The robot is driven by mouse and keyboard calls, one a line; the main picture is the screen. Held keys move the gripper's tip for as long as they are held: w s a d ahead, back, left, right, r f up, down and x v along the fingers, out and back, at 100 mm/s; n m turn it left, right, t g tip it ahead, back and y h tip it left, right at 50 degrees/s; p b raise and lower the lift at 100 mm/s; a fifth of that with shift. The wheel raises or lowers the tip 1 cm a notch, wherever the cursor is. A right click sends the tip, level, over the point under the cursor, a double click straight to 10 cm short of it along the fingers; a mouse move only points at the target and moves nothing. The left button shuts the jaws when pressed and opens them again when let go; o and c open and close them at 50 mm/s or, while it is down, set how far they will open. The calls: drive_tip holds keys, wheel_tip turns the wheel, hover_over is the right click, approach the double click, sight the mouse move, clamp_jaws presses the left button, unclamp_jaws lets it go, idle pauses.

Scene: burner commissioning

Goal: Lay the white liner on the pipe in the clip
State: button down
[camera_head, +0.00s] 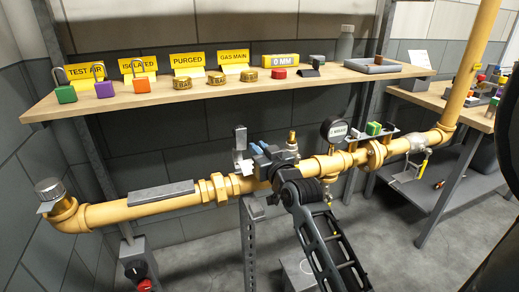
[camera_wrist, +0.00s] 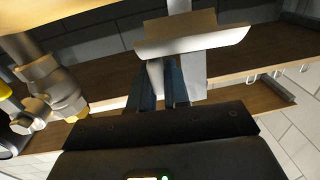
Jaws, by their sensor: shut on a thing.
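My gripper (camera_head: 257,149) is just above the yellow pipe (camera_head: 150,207) in the head view, left of the pressure gauge. In the wrist view, its blue fingers (camera_wrist: 160,88) are shut on a pale piece, apparently the white liner (camera_wrist: 155,72). The liner is mostly hidden by the fingers. An open grey clip (camera_head: 240,140) stands up at the pipe, just left of the fingertips. A pale bent plate (camera_wrist: 195,42) spans the space beyond the fingers in the wrist view. I cannot tell whether it touches the liner.
A grey support stand (camera_head: 251,235) rises below the pipe. The gauge (camera_head: 334,130) and valve fittings stand on the pipe to the right. Behind is a wooden shelf (camera_head: 225,97) with padlocks, signs and brass caps. A grey strip (camera_head: 160,193) lies along the pipe at left.

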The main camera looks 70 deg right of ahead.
drive_tip(key=shift+f+b, duration=1.25)
drive_tip(key=shift+f, duration=0.6)
drive_tip(key=shift+f, duration=0.1)
drive_tip(key=c, duration=1)
unclamp_jaws()
drive_tip(key=v, duration=0.7)
drive_tip(key=shift+s+a, duration=0.3)
drive_tip(key=shift+s, duration=0.05)
